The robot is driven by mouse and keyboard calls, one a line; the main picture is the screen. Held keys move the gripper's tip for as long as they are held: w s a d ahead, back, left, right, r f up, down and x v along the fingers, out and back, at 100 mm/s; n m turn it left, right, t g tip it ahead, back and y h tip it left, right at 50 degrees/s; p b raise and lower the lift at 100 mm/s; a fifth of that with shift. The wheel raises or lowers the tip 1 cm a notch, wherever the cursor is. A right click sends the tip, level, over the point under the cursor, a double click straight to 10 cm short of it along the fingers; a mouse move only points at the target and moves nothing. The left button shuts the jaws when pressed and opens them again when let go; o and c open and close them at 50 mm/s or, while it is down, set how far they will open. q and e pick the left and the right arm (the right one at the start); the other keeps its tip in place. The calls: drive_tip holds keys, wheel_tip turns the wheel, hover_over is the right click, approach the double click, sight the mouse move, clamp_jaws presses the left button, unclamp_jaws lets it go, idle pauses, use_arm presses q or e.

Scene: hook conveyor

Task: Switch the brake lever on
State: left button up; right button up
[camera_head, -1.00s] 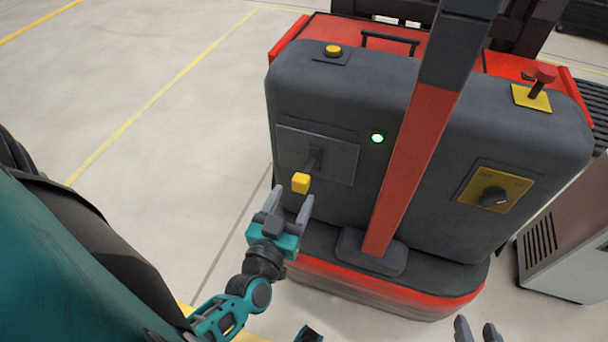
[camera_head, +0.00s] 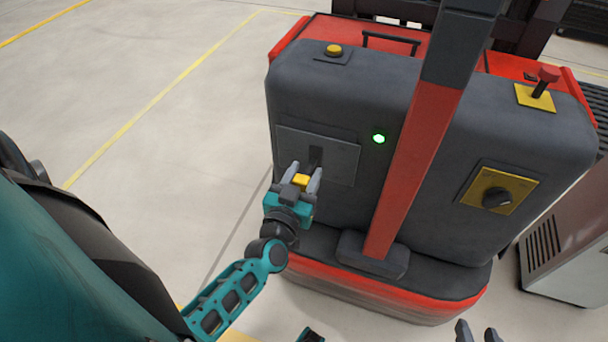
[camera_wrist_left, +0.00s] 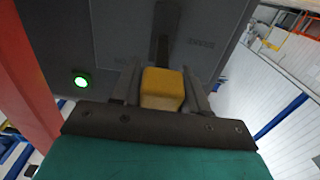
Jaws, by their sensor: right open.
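The brake lever has a yellow knob (camera_head: 301,181) and sits in a slotted dark plate (camera_head: 335,160) on the left of the grey machine front. Its stem leaves the slot and the knob hangs low, toward me. My left gripper (camera_head: 304,174) has its fingers on both sides of the knob, closed against it. In the left wrist view the yellow knob (camera_wrist_left: 162,88) fills the space between the fingers, with the slot above it. My right gripper (camera_head: 477,334) is open and empty at the bottom edge, away from the lever.
A green light (camera_head: 378,139) glows right of the plate. A red and dark post (camera_head: 415,155) rises in front of the machine. A yellow-plated rotary knob (camera_head: 496,197), a red-topped stick (camera_head: 545,80) and a yellow button (camera_head: 333,50) are elsewhere. Floor at left is clear.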

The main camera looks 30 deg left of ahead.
use_arm(q)
clamp_jaws()
